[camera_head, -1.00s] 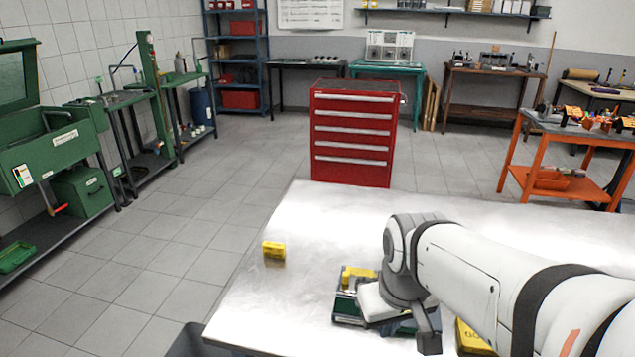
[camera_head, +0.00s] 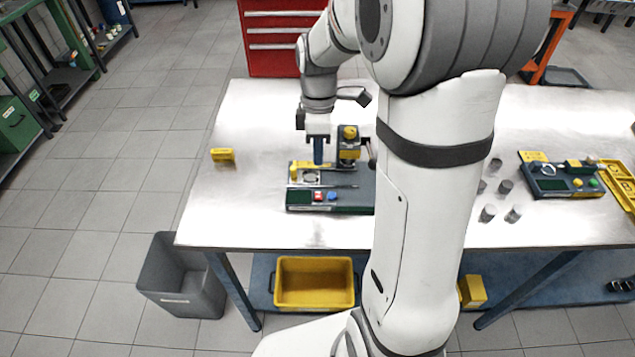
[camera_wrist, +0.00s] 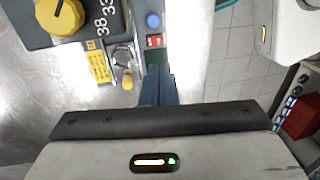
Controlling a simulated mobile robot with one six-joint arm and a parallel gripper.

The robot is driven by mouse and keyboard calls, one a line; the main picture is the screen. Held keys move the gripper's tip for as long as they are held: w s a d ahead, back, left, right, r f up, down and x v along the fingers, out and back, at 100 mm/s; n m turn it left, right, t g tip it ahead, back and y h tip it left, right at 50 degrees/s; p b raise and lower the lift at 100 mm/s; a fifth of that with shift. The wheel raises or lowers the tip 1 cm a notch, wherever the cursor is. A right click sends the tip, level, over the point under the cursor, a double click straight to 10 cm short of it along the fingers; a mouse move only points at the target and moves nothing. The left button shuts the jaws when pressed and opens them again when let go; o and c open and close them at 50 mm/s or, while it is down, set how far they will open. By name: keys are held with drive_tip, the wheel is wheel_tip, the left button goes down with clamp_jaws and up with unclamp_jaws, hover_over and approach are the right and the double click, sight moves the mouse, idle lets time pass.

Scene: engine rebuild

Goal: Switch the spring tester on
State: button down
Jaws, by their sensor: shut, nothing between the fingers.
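The spring tester (camera_head: 300,208), as I take the grey-green bench device with a column to be, stands on the table. Its front panel has a dark display, a small red switch (camera_head: 319,196) and a blue button (camera_head: 332,196). A yellow knob (camera_head: 349,132) tops its column. My gripper (camera_head: 318,160) is shut and empty, pointing down above the tester's left part, behind the panel. In the wrist view, the red switch (camera_wrist: 155,41) lies beyond the fingertips (camera_wrist: 157,72), between the blue button (camera_wrist: 152,20) and the dark green display (camera_wrist: 156,58). I cannot tell whether the switch is on.
A small yellow block (camera_head: 222,155) lies left of the tester. Several grey cylinders (camera_head: 488,213) and a second panelled device (camera_head: 560,188) are to the right. My arm hides the table's middle. A yellow bin (camera_head: 314,282) sits below, with a grey bin (camera_head: 180,277) on the floor.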

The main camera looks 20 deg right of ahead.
sight(318, 197)
drive_tip(key=f, duration=0.3)
drive_tip(key=s+f, duration=0.1)
drive_tip(key=f, duration=0.2)
drive_tip(key=f+p, duration=0.1)
drive_tip(key=f, duration=0.2)
drive_tip(key=shift+s+a+f, duration=0.3)
drive_tip(key=shift+f, duration=0.1)
